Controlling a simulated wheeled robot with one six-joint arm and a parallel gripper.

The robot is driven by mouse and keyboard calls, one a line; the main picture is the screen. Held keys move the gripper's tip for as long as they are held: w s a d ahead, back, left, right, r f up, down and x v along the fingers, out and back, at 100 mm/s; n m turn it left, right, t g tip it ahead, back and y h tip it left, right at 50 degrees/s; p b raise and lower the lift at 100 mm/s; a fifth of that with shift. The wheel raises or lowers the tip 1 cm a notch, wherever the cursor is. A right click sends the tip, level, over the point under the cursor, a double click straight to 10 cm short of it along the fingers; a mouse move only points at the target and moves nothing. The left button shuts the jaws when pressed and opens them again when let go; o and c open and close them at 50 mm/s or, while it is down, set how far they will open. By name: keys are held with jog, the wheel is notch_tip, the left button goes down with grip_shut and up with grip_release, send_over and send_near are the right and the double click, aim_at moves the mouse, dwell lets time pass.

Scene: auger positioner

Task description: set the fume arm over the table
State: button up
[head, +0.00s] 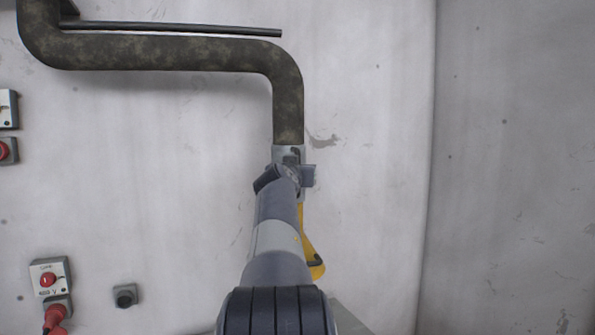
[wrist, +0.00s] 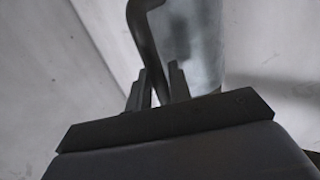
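The fume arm (head: 165,52) is a dark mottled duct. It runs along the wall at the upper left, bends down, and ends in a light grey metal hood piece (head: 289,153). My gripper (head: 290,178) is at that lower end, largely hidden behind my own arm in the head view. In the wrist view, a curved dark handle (wrist: 143,35) runs down between the two fingers of my gripper (wrist: 160,86), beside a grey metal cylinder (wrist: 193,45). The fingers look closed around the handle. I cannot make out the table in either view.
A yellow part (head: 312,255) shows partly behind my arm. A switch box with a red button (head: 48,279), a red plug (head: 55,316) and a small grey socket (head: 125,296) are on the lower left. The wall to the right is bare.

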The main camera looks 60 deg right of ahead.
jog(key=shift+o, duration=1.1)
jog(key=shift+a, duration=0.1)
jog(key=shift+s+a+f+b, duration=0.1)
jog(key=shift+s+a+b, duration=0.05)
jog(key=shift+a+b, duration=0.15)
jog(key=b+v, duration=0.4)
jog(key=v, duration=0.6)
jog(key=shift+d, duration=0.1)
